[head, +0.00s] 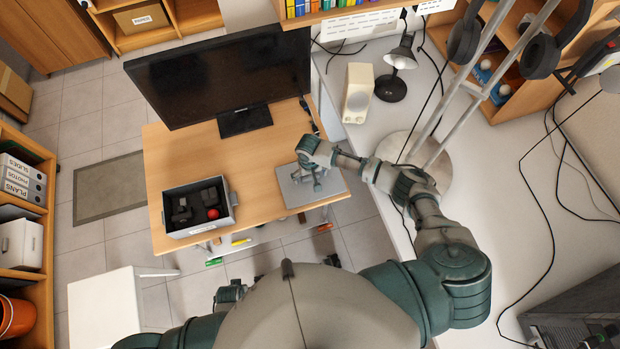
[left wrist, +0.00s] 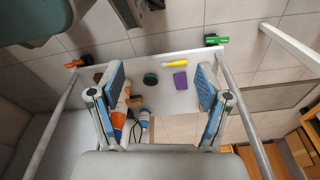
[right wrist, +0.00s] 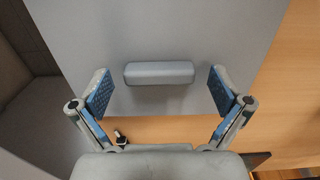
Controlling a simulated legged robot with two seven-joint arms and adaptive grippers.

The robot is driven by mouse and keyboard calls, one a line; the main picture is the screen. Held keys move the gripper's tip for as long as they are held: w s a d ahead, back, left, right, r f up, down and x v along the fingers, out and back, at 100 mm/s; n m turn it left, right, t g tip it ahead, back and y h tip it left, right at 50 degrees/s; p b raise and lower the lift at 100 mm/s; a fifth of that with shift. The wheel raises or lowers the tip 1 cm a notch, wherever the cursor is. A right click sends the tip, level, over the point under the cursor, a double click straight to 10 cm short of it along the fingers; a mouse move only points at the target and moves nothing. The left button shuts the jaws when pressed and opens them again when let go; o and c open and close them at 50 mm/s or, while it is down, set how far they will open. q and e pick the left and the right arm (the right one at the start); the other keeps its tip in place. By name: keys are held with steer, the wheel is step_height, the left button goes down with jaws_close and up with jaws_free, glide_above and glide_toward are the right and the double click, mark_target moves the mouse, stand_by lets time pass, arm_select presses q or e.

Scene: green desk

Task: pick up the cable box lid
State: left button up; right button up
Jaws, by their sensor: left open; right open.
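The cable box lid (head: 336,186) is a flat grey plate lying on the right part of the wooden desk. In the right wrist view the lid (right wrist: 205,30) has a raised grey bar handle (right wrist: 158,73). My right gripper (head: 315,180) is over the lid. Its fingers (right wrist: 159,86) are open, one at each end of the handle, with visible gaps. The open grey cable box (head: 205,228) sits to the left on the desk, with dark adapters and a red ball inside. My left gripper (left wrist: 160,88) is open and empty, below the desk's near side.
A black monitor (head: 225,80) stands at the back of the desk. A low shelf (left wrist: 155,70) below my left gripper holds a yellow marker (left wrist: 173,60), a purple block (left wrist: 180,80) and bottles. A white side table with a lamp (head: 400,58) and speaker (head: 357,92) is at the right.

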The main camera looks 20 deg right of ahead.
steer(key=shift+a+f, duration=0.1)
steer(key=shift+f, duration=0.6)
